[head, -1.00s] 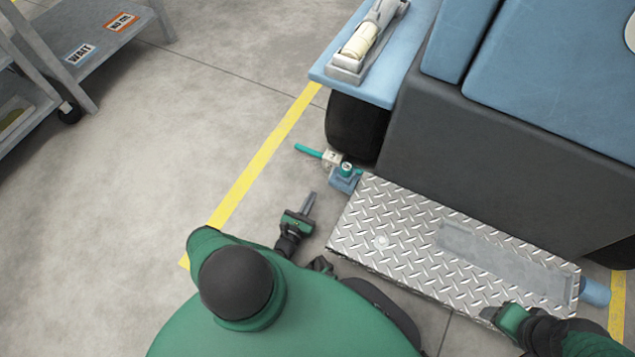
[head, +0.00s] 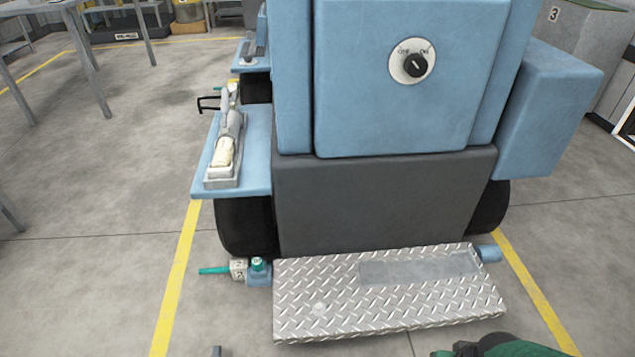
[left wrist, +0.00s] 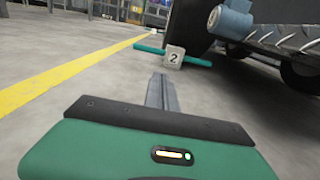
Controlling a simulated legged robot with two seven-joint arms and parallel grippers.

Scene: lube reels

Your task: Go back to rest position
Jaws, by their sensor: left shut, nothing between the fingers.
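My left gripper (left wrist: 160,84) is shut and empty in the left wrist view, its fingers pointing forward low over the floor. In the head view only its tip (head: 215,351) shows at the bottom edge. It is apart from the white block marked 2 (left wrist: 174,57) with a teal bar, which lies ahead of it. My right gripper (head: 460,350) shows only in part at the bottom right of the head view, in front of the diamond-plate step. Its fingers are too cut off to tell their state.
A blue machine (head: 392,110) with a rotary switch fills the middle. Its metal step (head: 340,310) juts out in front. The numbered block (head: 238,270) with its teal bar is left of the step. Yellow floor lines run on both sides. Open floor lies at left.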

